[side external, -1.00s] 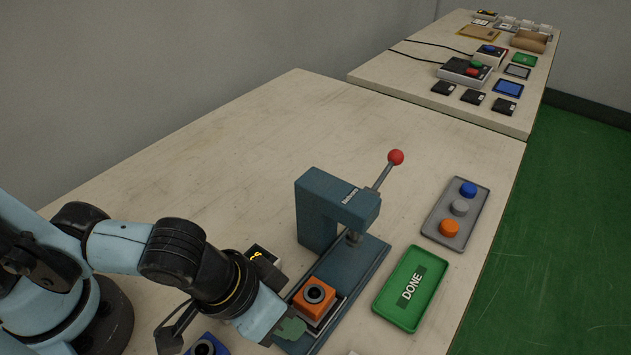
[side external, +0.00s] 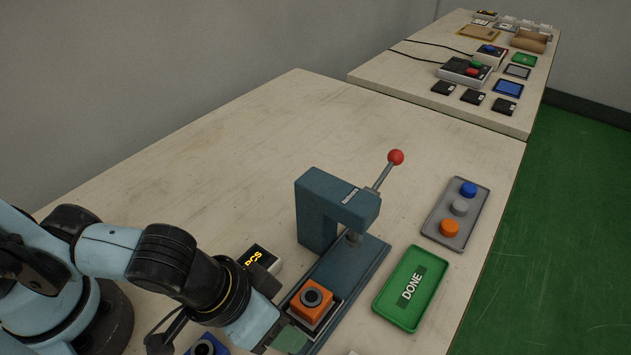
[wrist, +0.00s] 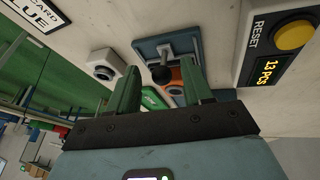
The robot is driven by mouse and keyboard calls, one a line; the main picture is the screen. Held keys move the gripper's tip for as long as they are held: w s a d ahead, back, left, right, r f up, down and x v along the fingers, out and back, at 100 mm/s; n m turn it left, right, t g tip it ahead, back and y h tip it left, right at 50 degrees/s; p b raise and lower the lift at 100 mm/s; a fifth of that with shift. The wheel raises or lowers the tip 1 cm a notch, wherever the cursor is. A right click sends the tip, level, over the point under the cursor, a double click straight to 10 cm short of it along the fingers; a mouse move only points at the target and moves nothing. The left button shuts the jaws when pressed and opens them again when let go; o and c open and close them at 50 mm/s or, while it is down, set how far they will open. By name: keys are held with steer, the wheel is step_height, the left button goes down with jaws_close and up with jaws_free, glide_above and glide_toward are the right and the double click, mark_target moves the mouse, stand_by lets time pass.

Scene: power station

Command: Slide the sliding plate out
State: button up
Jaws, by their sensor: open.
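The blue-grey press (side external: 328,205) has a red-ball lever raised at its right. An orange block (side external: 312,297) with a dark ring on top sits on the sliding plate (side external: 318,327), at the near end of the press base. My gripper (side external: 288,338) is low at this near end, its fingers partly hidden by my arm. In the wrist view its two green fingers (wrist: 160,72) are apart, and a black knob (wrist: 160,75) shows between them. The orange block (wrist: 177,78) shows partly behind them. I cannot tell whether the fingers touch the knob.
A counter box (side external: 262,260) stands left of the press; its yellow reset button (wrist: 293,36) shows in the wrist view. A blue block (side external: 205,345) is near my arm. The green DONE tray (side external: 412,288) and a grey button tray (side external: 455,213) lie right. The far-left tabletop is clear.

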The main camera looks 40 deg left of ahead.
steer(key=v, duration=0.7)
steer(key=shift+r, duration=0.2)
stand_by(0.4)
steer(key=w+a+r+n+t+y, duration=0.1)
steer(key=w+a, duration=0.5)
steer(key=a, duration=0.5)
steer(key=w+a+r+t+y, duration=0.2)
steer(key=w+a, duration=0.5)
steer(key=a, duration=0.4)
steer(key=shift+w+a+n, duration=0.25)
steer(key=shift+a+n, duration=0.1)
steer(key=shift+n, duration=0.05)
